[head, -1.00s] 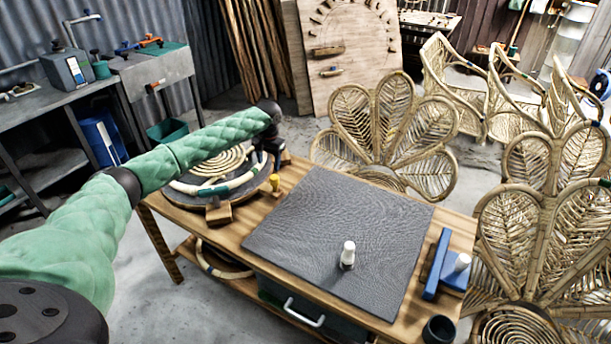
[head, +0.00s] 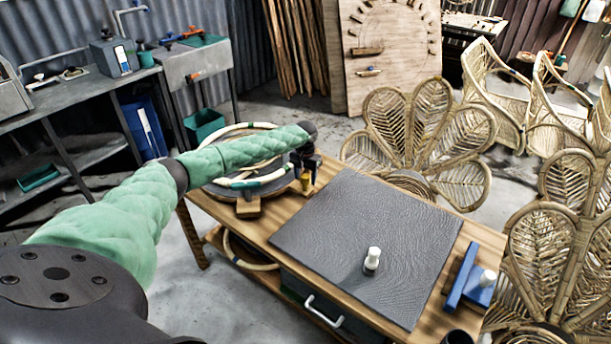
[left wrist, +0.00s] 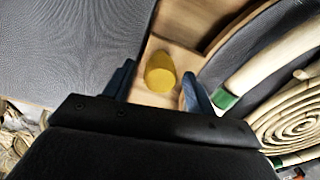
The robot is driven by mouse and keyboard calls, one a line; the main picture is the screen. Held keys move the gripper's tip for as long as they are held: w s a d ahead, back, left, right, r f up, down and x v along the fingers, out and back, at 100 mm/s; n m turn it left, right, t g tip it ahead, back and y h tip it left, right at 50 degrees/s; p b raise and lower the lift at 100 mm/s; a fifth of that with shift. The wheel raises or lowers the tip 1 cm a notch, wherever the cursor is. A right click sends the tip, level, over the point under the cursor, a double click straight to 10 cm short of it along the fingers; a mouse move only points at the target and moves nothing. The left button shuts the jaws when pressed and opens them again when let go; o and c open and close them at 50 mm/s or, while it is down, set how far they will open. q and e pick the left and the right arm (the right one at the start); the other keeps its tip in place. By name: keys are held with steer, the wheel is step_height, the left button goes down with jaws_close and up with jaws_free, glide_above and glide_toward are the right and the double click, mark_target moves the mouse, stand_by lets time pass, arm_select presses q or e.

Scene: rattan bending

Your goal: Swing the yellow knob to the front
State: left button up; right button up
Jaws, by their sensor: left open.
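The yellow knob (head: 306,181) stands on the wooden table beside the round bending form, just below my left gripper in the head view. In the left wrist view the knob (left wrist: 160,72) shows between the two blue fingers. My left gripper (left wrist: 158,88) is open, with one finger on each side of the knob and gaps on both sides. In the head view my left gripper (head: 304,165) is small and dark at the end of the green-sleeved arm, and partly hides the knob. My right gripper is not in view.
The round form (head: 228,187) with pale rattan and a wooden block (head: 248,207) are left of the knob. A dark mat (head: 365,235) with a white-topped peg (head: 372,258) covers the middle of the table. A blue tool (head: 474,281) lies at the right.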

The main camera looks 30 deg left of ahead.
arm_select(q)
steer(key=shift+f, duration=0.4)
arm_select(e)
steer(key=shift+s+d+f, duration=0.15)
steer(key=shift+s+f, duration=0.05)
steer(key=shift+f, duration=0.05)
arm_select(q)
steer(key=shift+c, duration=0.3)
jaws_close()
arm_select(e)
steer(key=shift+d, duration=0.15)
